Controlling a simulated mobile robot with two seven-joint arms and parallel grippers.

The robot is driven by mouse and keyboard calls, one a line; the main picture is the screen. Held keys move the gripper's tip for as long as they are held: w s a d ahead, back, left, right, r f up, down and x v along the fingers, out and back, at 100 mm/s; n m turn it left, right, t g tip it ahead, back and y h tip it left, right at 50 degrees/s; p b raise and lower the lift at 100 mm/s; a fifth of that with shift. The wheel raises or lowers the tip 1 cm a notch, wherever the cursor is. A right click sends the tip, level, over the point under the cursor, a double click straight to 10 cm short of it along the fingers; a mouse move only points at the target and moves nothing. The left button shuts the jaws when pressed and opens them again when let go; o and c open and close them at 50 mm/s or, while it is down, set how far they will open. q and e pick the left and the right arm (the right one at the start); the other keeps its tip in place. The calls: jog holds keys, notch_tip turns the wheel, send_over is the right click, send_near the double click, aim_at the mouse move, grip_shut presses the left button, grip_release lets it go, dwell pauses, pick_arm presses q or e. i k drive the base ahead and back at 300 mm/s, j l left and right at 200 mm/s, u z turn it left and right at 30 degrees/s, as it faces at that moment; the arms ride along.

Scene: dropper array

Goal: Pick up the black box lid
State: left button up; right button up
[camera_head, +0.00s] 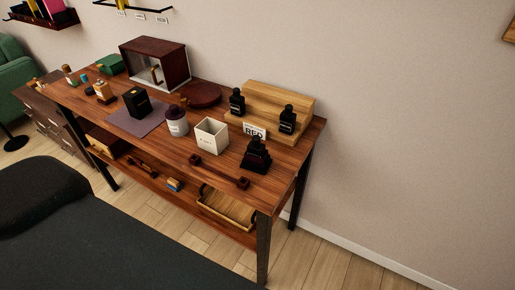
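A small black box (137,103) with a pale mark on its front stands upright on a purple-grey mat (121,125) on the wooden table, left of the middle. I cannot make out a lid as a separate part at this size. A black stepped object (256,156) stands near the table's right front edge; I cannot tell what it is. Neither of my grippers is in view.
On the wooden table (222,174) stand a white jar (177,123), an open cream box (211,137), a dark red round tray (203,95), a dark cabinet (153,64) and a wooden stand (280,102) with black bottles. A dark padded surface (90,240) fills the lower left.

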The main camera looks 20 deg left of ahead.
aim_at(137, 102)
jog(key=u, duration=1.75)
